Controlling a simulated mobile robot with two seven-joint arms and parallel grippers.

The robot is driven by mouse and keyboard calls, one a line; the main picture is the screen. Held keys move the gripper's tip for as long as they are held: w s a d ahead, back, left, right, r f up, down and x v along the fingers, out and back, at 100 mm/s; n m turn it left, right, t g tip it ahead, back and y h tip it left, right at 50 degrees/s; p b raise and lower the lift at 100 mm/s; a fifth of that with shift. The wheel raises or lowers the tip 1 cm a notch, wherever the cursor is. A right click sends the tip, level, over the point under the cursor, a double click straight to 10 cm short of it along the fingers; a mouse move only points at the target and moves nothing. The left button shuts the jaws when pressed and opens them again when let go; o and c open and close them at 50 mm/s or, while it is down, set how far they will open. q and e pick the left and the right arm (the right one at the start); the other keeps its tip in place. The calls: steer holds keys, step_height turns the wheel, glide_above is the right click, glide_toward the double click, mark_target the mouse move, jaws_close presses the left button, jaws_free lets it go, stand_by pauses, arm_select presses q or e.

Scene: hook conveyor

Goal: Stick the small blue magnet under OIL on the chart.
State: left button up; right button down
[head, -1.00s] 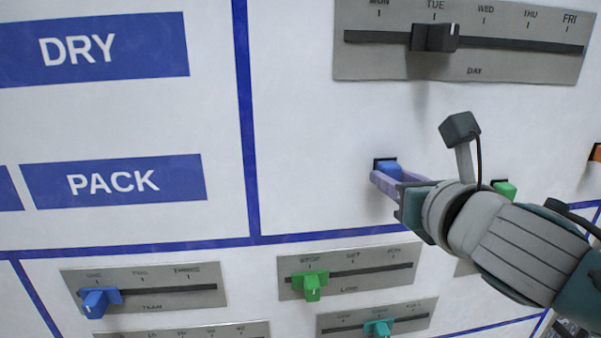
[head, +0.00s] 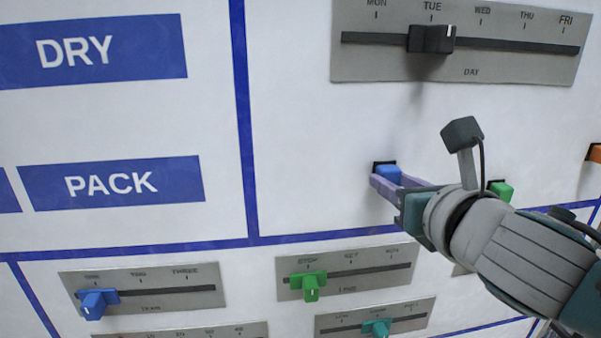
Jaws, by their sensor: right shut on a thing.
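A small blue magnet (head: 389,172) is on the white board, right of the blue vertical line, with a dark patch behind its upper left. My right gripper (head: 384,183) is shut on it, with purple fingers around it; the fingers hide part of the magnet. The white chart board (head: 310,120) shows blue labels DRY (head: 75,50) and PACK (head: 110,184) at the left. No OIL label shows in this view. My left gripper is not in view.
A green magnet (head: 502,190) sits right of my gripper, partly behind my arm, and an orange one (head: 594,152) at the right edge. The DAY slider (head: 432,39) is above. Below are sliders with blue (head: 95,303), green (head: 311,287) and teal (head: 377,328) knobs.

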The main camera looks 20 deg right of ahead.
steer(key=f+p+v, duration=0.1)
steer(key=v, duration=0.5)
stand_by(0.9)
steer(key=shift+s+f, duration=0.1)
steer(key=shift+s, duration=0.05)
